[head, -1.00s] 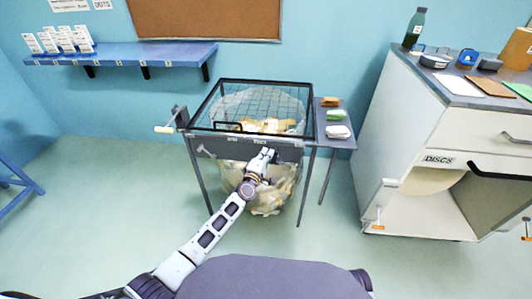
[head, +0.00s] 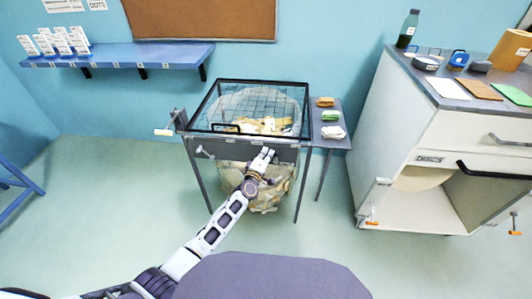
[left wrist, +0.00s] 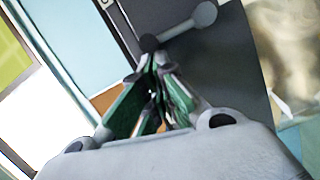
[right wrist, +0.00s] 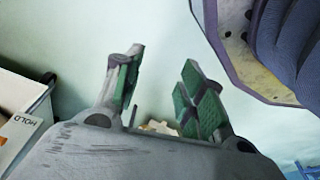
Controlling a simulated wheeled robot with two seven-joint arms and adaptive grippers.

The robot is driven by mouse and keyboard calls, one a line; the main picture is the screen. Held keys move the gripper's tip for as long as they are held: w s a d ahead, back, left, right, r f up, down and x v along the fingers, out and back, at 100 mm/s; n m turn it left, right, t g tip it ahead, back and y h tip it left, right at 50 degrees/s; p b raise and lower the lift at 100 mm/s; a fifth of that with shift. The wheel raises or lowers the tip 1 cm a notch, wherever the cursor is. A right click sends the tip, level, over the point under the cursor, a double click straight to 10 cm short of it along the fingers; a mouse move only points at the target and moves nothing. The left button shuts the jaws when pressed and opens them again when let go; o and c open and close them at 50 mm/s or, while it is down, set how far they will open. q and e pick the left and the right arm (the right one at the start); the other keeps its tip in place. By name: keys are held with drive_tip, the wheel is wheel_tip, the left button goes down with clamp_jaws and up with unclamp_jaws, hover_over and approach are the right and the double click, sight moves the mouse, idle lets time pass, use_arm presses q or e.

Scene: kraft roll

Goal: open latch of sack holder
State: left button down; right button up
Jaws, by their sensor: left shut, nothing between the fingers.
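The sack holder (head: 187,168) is a dark metal frame with a wire-mesh lid (head: 255,98) lying shut over a clear sack (head: 238,178) of crumpled paper. A grey lever with a round end (head: 205,152) sits at the left of its dark front panel. My left gripper (head: 268,154) is in front of the right part of that panel, shut and empty. In the left wrist view, a grey lever with a round knob (left wrist: 204,14) is just beyond the shut left fingertips (left wrist: 155,62); contact is unclear. My right gripper (right wrist: 160,72) is open and empty, outside the head view.
A crank with a pale handle (head: 164,132) sticks out at the holder's left. A small side shelf (head: 335,143) at its right carries coloured folded pieces. A white cabinet (head: 405,135) stands further right. The floor (head: 110,200) at left is clear.

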sight(276, 156)
use_arm(q)
drive_tip(key=m+p, duration=0.1)
drive_tip(key=d+p, duration=0.1)
drive_tip(key=p, duration=0.1)
drive_tip(key=shift+d+r+m, duration=0.1)
drive_tip(key=shift+r+m, duration=0.25)
drive_tip(key=shift+m, duration=0.05)
drive_tip(key=shift+d+r+m+g+p, duration=0.1)
drive_tip(key=shift+d+m+g+p, duration=0.25)
drive_tip(key=shift+p, duration=0.5)
drive_tip(key=shift+d+m+y+p, duration=0.3)
drive_tip(key=shift+m+y+p, duration=0.15)
drive_tip(key=shift+p, duration=0.2)
drive_tip(key=shift+s+d+r+m+p, duration=0.1)
drive_tip(key=shift+d+m+p, duration=0.65)
drive_tip(key=shift+m+p, duration=0.2)
drive_tip(key=shift+d+p, duration=0.3)
drive_tip(key=shift+d, duration=0.15)
use_arm(e)
drive_tip(key=s+d+f, duration=0.4)
drive_tip(key=s+d, duration=0.1)
drive_tip(key=s, duration=0.2)
drive_tip(key=s+d+f+h, duration=0.1)
drive_tip(key=s+d+f, duration=0.3)
drive_tip(key=s+d, duration=0.2)
drive_tip(key=shift+s+d, duration=0.3)
drive_tip(key=shift+s, duration=0.85)
use_arm(q)
drive_tip(key=shift+a, duration=0.1)
